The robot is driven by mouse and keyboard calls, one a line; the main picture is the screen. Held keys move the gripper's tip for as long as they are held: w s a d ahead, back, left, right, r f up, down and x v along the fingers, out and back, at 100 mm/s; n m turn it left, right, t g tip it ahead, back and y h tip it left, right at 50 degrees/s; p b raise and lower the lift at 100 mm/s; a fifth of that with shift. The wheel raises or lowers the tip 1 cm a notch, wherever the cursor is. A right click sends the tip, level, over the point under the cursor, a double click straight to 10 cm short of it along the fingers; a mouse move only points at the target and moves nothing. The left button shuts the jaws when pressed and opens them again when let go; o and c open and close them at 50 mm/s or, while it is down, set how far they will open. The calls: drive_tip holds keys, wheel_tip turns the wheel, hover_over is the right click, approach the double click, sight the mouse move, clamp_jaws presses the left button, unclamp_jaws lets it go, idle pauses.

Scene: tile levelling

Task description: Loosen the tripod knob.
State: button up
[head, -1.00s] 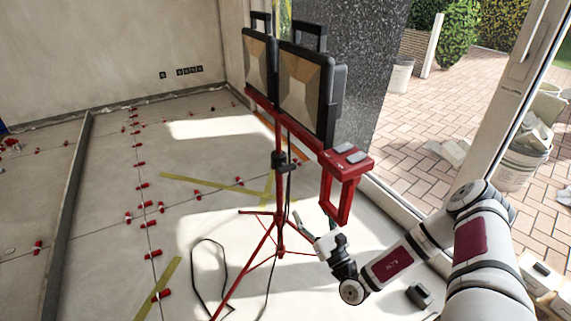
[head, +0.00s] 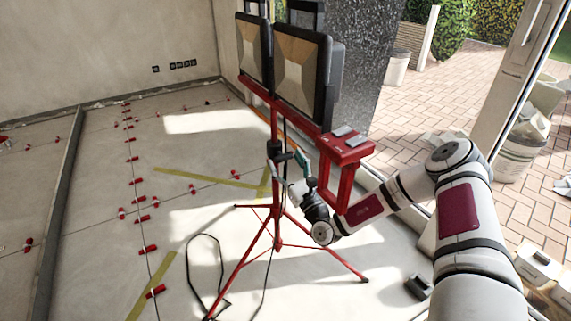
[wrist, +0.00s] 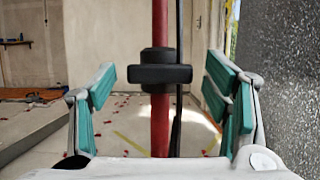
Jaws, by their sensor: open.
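The tripod knob (wrist: 150,74) is a black piece on a black collar around the red tripod pole (wrist: 160,125). In the wrist view it lies centred between my two teal-padded fingers, apart from both. In the head view the black collar and knob (head: 274,148) show on the red tripod (head: 274,212), below the two work lights. My gripper (wrist: 165,95) is open and empty, with its fingers wide on either side of the knob. In the head view my gripper (head: 293,170) is close to the pole at about knob height; exact depth is unclear.
Two work lights (head: 302,76) sit on the tripod's red crossbar. A red bracket (head: 345,150) hangs close to my wrist on the right. A black cable runs down beside the pole. Red tile clips (head: 148,249) dot the floor.

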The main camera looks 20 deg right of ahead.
drive_tip(key=shift+w+a+r, duration=0.1)
drive_tip(key=shift+w, duration=0.1)
drive_tip(key=c, duration=1.2)
drive_tip(key=shift+o, duration=0.2)
